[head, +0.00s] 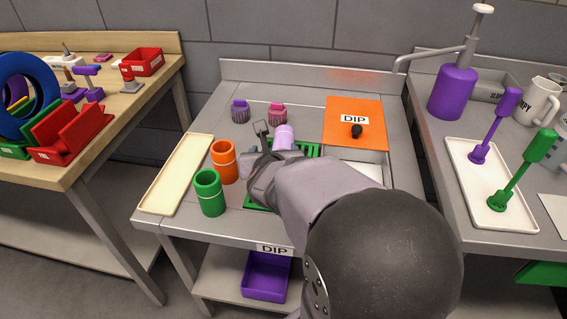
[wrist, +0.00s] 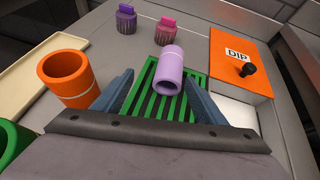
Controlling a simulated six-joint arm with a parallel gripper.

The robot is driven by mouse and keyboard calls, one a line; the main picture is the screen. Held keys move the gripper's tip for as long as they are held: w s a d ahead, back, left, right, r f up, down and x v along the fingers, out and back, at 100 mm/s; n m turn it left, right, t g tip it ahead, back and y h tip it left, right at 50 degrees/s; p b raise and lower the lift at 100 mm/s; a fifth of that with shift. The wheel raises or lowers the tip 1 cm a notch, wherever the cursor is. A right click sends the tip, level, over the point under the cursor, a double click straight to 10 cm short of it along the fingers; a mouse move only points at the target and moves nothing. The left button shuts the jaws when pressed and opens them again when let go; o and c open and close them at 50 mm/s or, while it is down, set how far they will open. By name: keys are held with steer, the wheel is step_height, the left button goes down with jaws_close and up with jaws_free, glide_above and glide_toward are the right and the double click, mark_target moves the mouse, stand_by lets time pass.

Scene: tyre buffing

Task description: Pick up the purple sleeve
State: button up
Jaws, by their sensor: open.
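The light purple sleeve (wrist: 171,61) appears to lie on its side on the far part of the green slatted rack (wrist: 146,103), its open end facing my gripper in the wrist view. It also shows in the head view (head: 284,133), just beyond my gripper, its lower part hidden. My gripper (wrist: 160,84) is open and empty. Its two blue-grey fingers reach over the rack, one on each side of the sleeve's near end in the picture. I cannot tell their height above it. My wrist hides much of the rack in the head view.
An orange sleeve (head: 223,161) and a green sleeve (head: 209,193) stand upright left of the rack, close to my gripper. A purple brush (head: 240,111) and a pink-topped one (head: 277,112) stand behind. An orange DIP lid (head: 354,109) with a black knob is at right. The cream tray (head: 179,172) is empty.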

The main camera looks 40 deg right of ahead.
mark_target(283, 147)
steer(key=shift+d+f+m+h+b, duration=0.2)
steer(key=shift+d+f+m+b, duration=0.05)
steer(key=shift+f+b, duration=0.35)
steer(key=shift+d+f+m+h+b, duration=0.2)
steer(key=shift+f+m+b, duration=0.05)
steer(key=shift+f+b, duration=0.3)
steer(key=shift+s+d+m+h+b, duration=0.15)
steer(key=shift+d+m+h+b, duration=0.2)
steer(key=shift+b, duration=0.35)
steer(key=shift+x, duration=0.9)
steer(key=shift+b+x, duration=0.75)
steer(key=shift+x, duration=2)
steer(key=shift+r, duration=0.1)
